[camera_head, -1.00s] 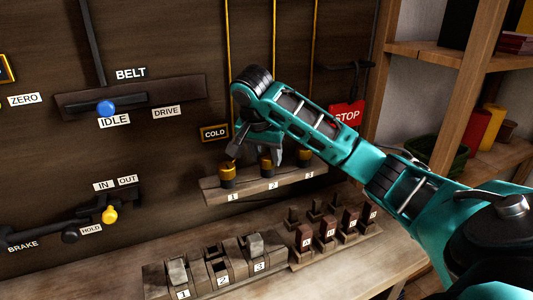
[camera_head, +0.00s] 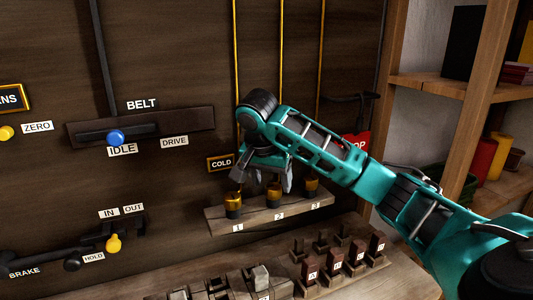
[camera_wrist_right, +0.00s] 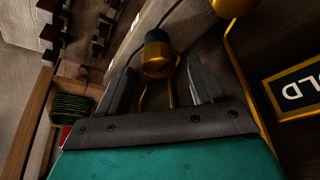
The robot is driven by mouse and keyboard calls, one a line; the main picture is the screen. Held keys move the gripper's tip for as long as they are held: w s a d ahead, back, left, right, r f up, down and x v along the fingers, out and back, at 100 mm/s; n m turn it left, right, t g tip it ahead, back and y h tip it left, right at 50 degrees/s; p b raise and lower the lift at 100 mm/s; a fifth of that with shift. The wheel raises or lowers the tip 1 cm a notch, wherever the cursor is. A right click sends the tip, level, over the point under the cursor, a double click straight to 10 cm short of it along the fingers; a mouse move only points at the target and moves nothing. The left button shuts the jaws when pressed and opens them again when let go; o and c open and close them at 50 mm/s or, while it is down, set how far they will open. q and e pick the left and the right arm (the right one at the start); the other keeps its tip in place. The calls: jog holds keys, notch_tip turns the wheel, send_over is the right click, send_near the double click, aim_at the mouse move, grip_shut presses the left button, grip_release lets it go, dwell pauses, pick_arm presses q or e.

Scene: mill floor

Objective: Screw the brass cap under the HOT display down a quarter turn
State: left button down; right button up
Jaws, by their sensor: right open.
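Three brass caps stand in a row on a wooden ledge (camera_head: 262,217): cap 1 (camera_head: 233,200), cap 2 (camera_head: 274,190) and cap 3 (camera_head: 312,185). My right gripper (camera_head: 266,178) is open at cap 2, pointing down from above. In the right wrist view, a brass cap with a dark base (camera_wrist_right: 158,60) lies between the open fingertips (camera_wrist_right: 160,72), with gaps on both sides. Another brass cap (camera_wrist_right: 235,5) is at the top edge. The COLD display (camera_head: 220,163) is above cap 1; it also shows upside down in the wrist view (camera_wrist_right: 297,86). No HOT label is visible. My left gripper is out of view.
Thin yellow pipes (camera_head: 281,50) run down the wall to the caps. A red STOP sign (camera_head: 358,141) is partly behind my right arm. Lettered blocks (camera_head: 333,255) stand below the ledge. A wooden shelf (camera_head: 455,92) is at right; the BELT lever (camera_head: 115,138) is at left.

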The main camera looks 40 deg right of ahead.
jog(key=v, duration=1.1)
dwell(0.7)
